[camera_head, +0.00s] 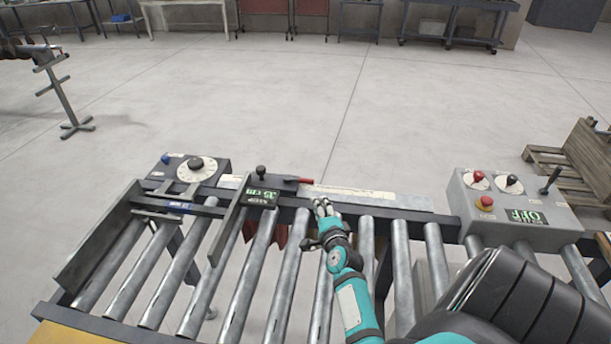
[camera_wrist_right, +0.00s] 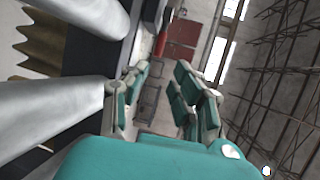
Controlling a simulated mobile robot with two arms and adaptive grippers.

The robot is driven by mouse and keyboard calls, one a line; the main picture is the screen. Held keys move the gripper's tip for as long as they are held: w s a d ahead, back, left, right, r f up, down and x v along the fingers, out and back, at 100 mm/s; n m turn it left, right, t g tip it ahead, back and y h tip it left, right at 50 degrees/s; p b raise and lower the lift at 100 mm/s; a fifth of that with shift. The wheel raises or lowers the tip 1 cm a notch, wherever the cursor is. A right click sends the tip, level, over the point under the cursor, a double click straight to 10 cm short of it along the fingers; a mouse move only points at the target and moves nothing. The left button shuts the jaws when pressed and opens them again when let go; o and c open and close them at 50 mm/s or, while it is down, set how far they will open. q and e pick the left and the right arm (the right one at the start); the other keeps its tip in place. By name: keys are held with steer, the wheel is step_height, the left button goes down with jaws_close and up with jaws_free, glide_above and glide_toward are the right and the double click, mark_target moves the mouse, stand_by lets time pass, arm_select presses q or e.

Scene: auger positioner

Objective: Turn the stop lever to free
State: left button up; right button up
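The positioner stop (camera_head: 231,222) is a grey arm reaching across the rollers from a dark carriage on the back rail. The carriage has a green display (camera_head: 260,196) and a black knob. A lever with a red handle (camera_head: 299,180) lies on its right side, pointing right; I take it as the stop lever. My right gripper (camera_head: 323,206) is just in front of and right of the red handle, apart from it, over the rail. In the wrist view its fingers (camera_wrist_right: 160,98) are spread with nothing between them. My left gripper is not in view.
A roller conveyor (camera_head: 283,277) fills the front. A dial unit (camera_head: 195,168) stands at the rail's left end.

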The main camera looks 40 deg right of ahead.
steer(key=b, duration=0.3)
glide_toward(307, 182)
steer(key=w, duration=0.1)
steer(key=b+x, duration=0.1)
steer(key=x, duration=0.1)
steer(key=b+x, duration=0.1)
steer(key=x, duration=0.1)
steer(key=f+b+x, duration=0.1)
steer(key=x, duration=0.1)
steer(key=shift+d, duration=0.35)
steer(key=b+x, duration=0.2)
steer(key=x, duration=0.1)
steer(key=shift+r, duration=0.15)
steer(key=shift+w+d+b, duration=0.2)
steer(key=shift+w+b, duration=0.2)
steer(key=shift+r, duration=0.1)
steer(key=shift+s, duration=0.1)
steer(key=shift+c, duration=0.2)
jaws_close()
